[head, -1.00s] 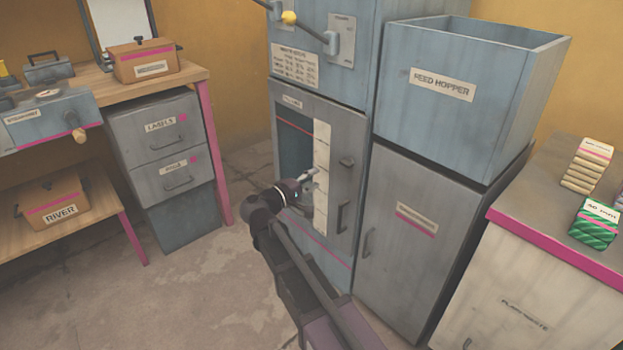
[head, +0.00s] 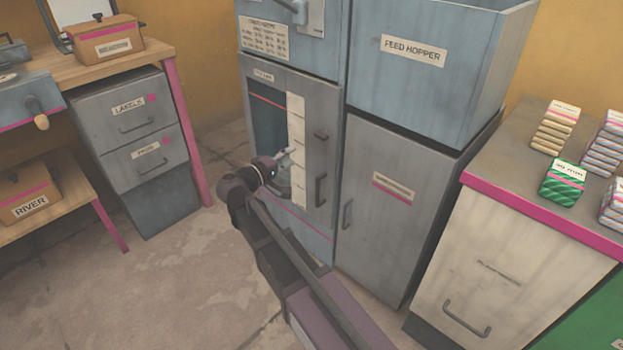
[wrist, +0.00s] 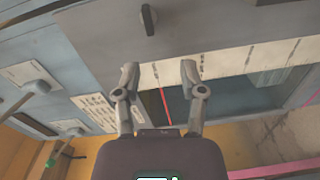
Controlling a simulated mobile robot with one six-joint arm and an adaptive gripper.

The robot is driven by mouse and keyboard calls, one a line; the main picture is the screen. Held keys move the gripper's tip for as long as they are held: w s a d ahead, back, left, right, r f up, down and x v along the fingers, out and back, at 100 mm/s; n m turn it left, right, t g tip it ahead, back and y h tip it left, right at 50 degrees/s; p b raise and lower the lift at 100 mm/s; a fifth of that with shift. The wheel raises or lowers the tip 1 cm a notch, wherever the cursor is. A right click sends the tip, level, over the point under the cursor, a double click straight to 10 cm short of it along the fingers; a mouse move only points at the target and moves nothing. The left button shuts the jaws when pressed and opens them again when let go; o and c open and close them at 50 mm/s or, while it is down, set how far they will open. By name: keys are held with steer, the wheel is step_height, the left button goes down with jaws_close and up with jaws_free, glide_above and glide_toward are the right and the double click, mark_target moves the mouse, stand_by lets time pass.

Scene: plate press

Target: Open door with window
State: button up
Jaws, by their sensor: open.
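The grey door with a dark window (head: 268,127) is on the press cabinet in the middle of the head view. It looks shut. A pale marked strip (head: 297,118) runs down beside the window. My gripper (head: 287,163) is in front of the strip, left of the handles. In the wrist view my gripper (wrist: 159,72) is open and empty, with its fingers over the strip and window (wrist: 220,100). One dark door handle (wrist: 148,19) shows above the fingers.
A grey lower cabinet (head: 385,220) stands to the right under the feed hopper (head: 425,75). A counter (head: 575,200) with stacked packets is at far right. Drawers (head: 140,130) and a wooden bench (head: 110,65) stand left. Bare floor lies between.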

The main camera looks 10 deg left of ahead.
mark_target(316, 186)
step_height(316, 186, down, 11)
steer(key=s+m+g+y+b, duration=0.2)
steer(key=m+g+b, duration=0.1)
steer(key=m, duration=1.3)
steer(key=shift+a+y+b, duration=0.15)
steer(key=shift+y+b, duration=0.15)
steer(key=shift+b, duration=0.45)
steer(key=shift+w+f, duration=0.15)
steer(key=shift+f, duration=0.05)
steer(key=b+x, duration=0.5)
steer(key=x, duration=0.8)
steer(key=shift+w+d+f, duration=0.1)
steer(key=shift+d, duration=0.15)
jaws_close()
